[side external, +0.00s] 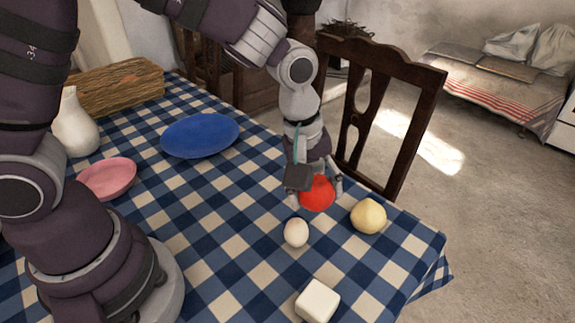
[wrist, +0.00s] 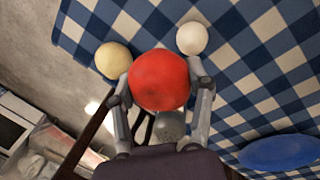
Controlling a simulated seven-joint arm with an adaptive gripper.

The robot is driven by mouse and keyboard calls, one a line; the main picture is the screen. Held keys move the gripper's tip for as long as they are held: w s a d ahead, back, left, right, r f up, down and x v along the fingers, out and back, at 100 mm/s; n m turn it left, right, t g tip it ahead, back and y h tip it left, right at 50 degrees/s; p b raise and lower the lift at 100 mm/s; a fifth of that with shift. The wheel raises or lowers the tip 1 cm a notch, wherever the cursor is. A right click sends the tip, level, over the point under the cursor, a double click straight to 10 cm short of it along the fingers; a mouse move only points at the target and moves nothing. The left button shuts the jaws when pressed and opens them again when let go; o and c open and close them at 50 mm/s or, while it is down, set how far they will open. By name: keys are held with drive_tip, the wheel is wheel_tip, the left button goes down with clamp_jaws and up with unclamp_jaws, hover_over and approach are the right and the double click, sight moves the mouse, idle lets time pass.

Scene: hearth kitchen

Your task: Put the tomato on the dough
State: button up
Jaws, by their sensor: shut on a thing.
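A red tomato (side external: 318,192) is held between the fingers of my gripper (side external: 316,196), near the table's far right edge. In the wrist view the tomato (wrist: 159,80) sits between the two fingertips of my gripper (wrist: 160,88). The dough, a pale yellowish round lump (side external: 368,216), rests on the cloth just right of the tomato, apart from it. The dough also shows in the wrist view (wrist: 113,60), left of the tomato. Whether the tomato touches the cloth is hard to tell.
A white egg (side external: 296,232) lies close in front of my gripper, and a white block (side external: 317,300) lies nearer. A blue plate (side external: 200,136), pink bowl (side external: 107,179), white jug (side external: 75,125) and wicker basket (side external: 112,88) stand left. A wooden chair (side external: 405,125) stands behind the table edge.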

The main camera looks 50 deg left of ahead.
hover_over(373, 204)
drive_tip(key=shift+s+f, duration=0.2)
drive_tip(key=shift+f, duration=2.1)
drive_tip(key=shift+a+f, duration=0.1)
drive_tip(key=shift+f, duration=0.25)
drive_tip(key=shift+f, duration=0.3)
drive_tip(key=o, duration=1.2)
drive_tip(key=shift+c, duration=0.2)
drive_tip(key=shift+r, duration=0.1)
